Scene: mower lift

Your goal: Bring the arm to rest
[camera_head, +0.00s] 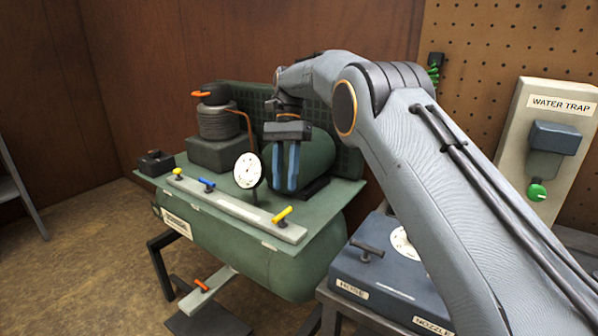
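My gripper (286,168) hangs over the green compressor's deck (315,200), pointing down from the end of my grey arm. Its two blue fingers look close together, with a narrow dark gap between them. I cannot tell whether they are open or shut, and no held thing shows. The fingers are in front of the green motor cylinder (317,158). The round white gauge (248,170) stands just left of the fingers. My arm reaches in from the right and hides part of the bench behind it.
A manifold bar with a yellow lever (282,215) and a blue lever (206,184) runs along the deck's front. The pump head (217,120) stands at left. A blue-grey box (375,275) and the water trap panel (550,135) are at right.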

